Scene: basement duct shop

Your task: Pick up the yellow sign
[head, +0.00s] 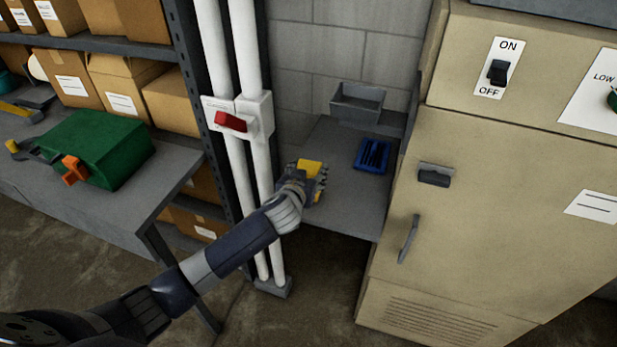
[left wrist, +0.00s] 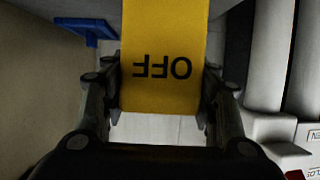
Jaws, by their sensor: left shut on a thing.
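The yellow sign (head: 310,167) shows in the head view just beyond my left gripper (head: 318,184), above the small grey shelf table. In the left wrist view the yellow sign (left wrist: 164,60) carries the word OFF, upside down in the picture. It lies between the two fingers of my left gripper (left wrist: 162,100), which is shut on it. Part of the sign is hidden by the gripper in the head view. My right gripper is in neither view.
A blue tray (head: 372,155) and a grey bin (head: 358,104) are on the grey shelf table (head: 350,205). White pipes with a red lever (head: 231,121) stand left of my gripper. A beige cabinet (head: 490,200) stands right. A green box (head: 95,150) sits on the left bench.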

